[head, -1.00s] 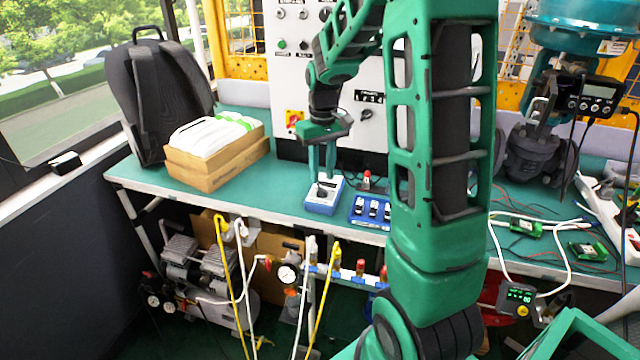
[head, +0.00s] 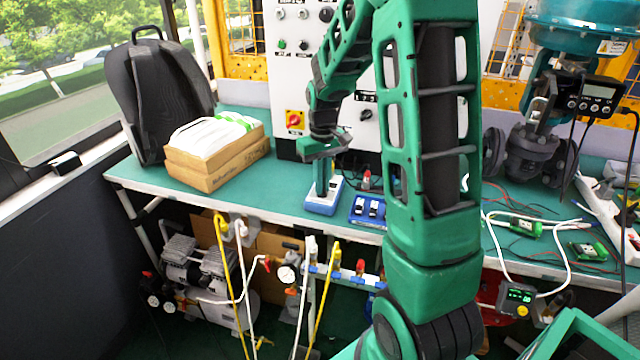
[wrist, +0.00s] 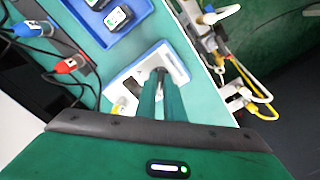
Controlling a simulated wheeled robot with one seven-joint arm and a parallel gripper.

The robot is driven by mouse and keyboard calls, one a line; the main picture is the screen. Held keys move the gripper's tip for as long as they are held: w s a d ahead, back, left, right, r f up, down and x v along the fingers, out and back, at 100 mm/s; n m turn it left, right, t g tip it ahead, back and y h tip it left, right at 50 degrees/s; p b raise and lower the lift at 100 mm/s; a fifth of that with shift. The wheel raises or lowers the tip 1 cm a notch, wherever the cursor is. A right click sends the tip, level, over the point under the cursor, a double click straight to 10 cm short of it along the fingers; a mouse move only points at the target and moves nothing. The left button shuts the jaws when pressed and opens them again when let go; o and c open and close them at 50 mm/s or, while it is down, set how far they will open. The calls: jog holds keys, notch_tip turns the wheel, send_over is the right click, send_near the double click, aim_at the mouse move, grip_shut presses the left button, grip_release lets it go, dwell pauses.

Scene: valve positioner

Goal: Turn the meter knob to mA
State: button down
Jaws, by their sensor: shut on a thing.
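The meter (head: 325,204) is a small blue and white box on the green bench, near its front edge. My gripper (head: 321,192) points down onto the meter's face, with its green fingers close together. In the wrist view the meter (wrist: 180,66) lies under the fingers, and my gripper (wrist: 160,74) is shut on the knob (wrist: 160,71), of which only a little shows between the fingertips. The knob's pointer and the mA mark are too small or hidden to read.
A blue tray (head: 356,219) with small modules stands just right of the meter. A cardboard box (head: 214,172) and black backpack (head: 160,95) are to the left. Black and red plugs with leads (wrist: 66,66) lie nearby. Hoses hang below the bench edge.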

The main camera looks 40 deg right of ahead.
jog(key=shift+m, duration=0.3)
jog(key=m, duration=0.3)
jog(key=shift+m, duration=2.6)
jog(key=c, duration=1.9)
grip_release()
jog(key=shift+o, duration=0.2)
notch_tip(320, 180, up, 11)
jog(key=shift+f, duration=0.15)
